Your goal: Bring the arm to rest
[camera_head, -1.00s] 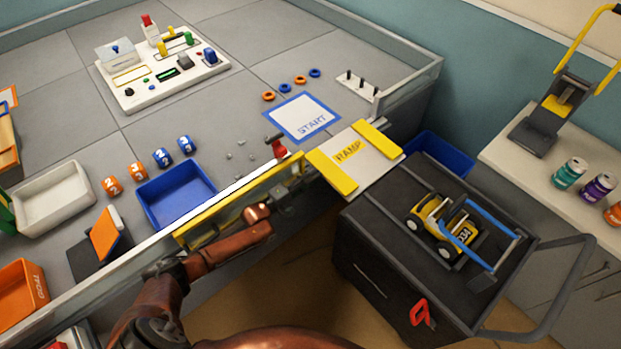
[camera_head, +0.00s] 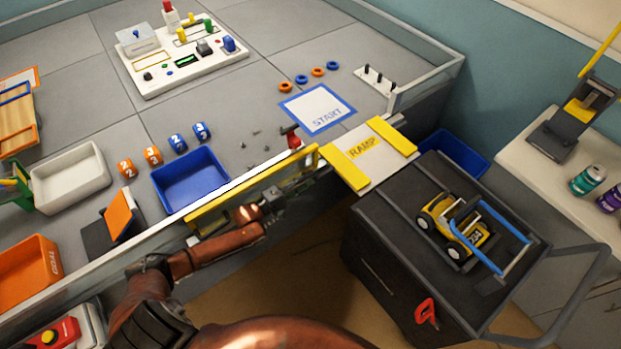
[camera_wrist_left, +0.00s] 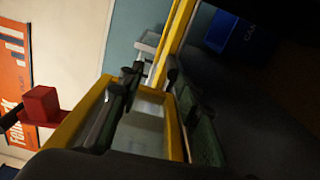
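My left arm comes in from the bottom left of the head view. Its left gripper (camera_head: 293,192) is low beside the yellow-framed clear gate (camera_head: 235,202) at the table's front edge. My right gripper is in neither view.
A ramp (camera_head: 352,170) joins the walled table to a black cart (camera_head: 395,235) carrying a yellow toy vehicle (camera_head: 462,232). A red knob (camera_head: 291,136) stands at the gate, also in the wrist view (camera_wrist_left: 41,104). A blue tray (camera_head: 190,181) lies behind the gate.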

